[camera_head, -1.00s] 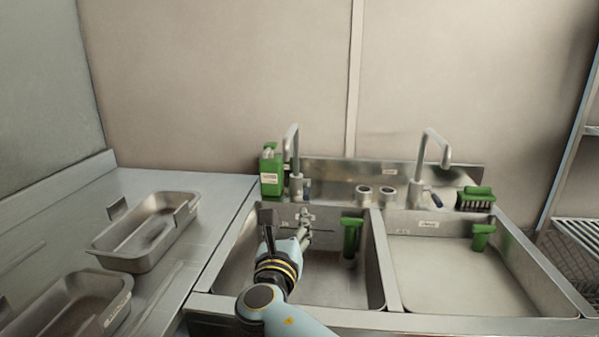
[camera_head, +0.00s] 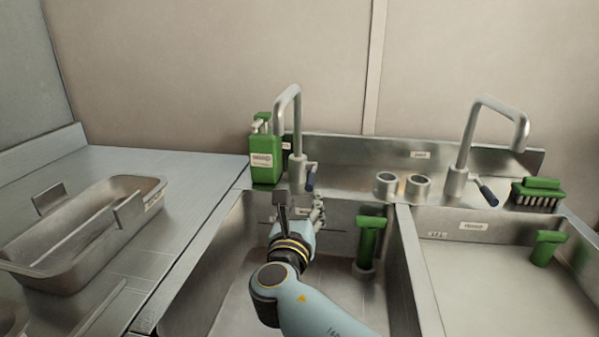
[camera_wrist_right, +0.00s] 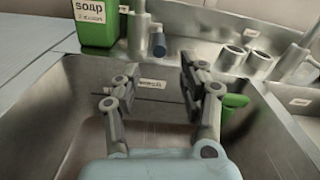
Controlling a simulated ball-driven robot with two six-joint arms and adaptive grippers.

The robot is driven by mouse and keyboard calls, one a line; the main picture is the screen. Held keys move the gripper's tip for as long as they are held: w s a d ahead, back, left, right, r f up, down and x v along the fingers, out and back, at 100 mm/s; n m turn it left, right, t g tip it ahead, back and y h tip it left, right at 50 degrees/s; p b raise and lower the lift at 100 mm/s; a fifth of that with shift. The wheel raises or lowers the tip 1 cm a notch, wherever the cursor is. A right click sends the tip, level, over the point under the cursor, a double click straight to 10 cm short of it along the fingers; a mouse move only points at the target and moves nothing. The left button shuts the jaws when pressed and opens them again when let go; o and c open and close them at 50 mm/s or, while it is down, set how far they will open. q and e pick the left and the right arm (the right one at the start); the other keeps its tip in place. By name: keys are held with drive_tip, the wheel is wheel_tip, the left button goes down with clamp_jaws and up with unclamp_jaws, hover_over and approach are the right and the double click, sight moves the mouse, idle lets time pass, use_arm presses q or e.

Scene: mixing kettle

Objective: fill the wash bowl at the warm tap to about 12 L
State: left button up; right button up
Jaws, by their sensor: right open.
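The left tap (camera_head: 291,130) rises at the back of the left sink basin (camera_head: 226,290). A dark blue lever (camera_head: 311,181) is on its base, and the lever also shows in the right wrist view (camera_wrist_right: 158,45). A second tap (camera_head: 470,150) with a dark lever stands behind the right basin (camera_head: 490,290). The label wording is too small to tell which tap is warm. My right gripper (camera_head: 300,205) is over the left basin, in front of the left tap and apart from it. In the wrist view its fingers (camera_wrist_right: 152,88) are spread and empty. I see no clear wash bowl.
A green soap bottle (camera_head: 264,155) stands left of the left tap. Two metal cups (camera_head: 402,186) sit between the taps. Green-handled tools (camera_head: 369,240) and a green brush (camera_head: 537,190) are around the basins. Metal trays (camera_head: 85,235) lie on the left counter.

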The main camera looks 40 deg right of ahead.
sight(310, 183)
drive_tip(key=shift+w+d+f+b, duration=0.4)
drive_tip(key=shift+w+d, duration=0.3)
drive_tip(key=shift+d, duration=0.15)
drive_tip(key=b+x, duration=0.1)
drive_tip(key=x, duration=0.5)
drive_tip(key=shift+w+d+f+b, duration=0.1)
drive_tip(key=shift+w+d+b, duration=0.1)
drive_tip(key=shift+d+b, duration=0.1)
drive_tip(key=shift+d, duration=0.1)
drive_tip(key=shift+x, duration=1.1)
drive_tip(key=shift+c, duration=0.3)
clamp_jaws()
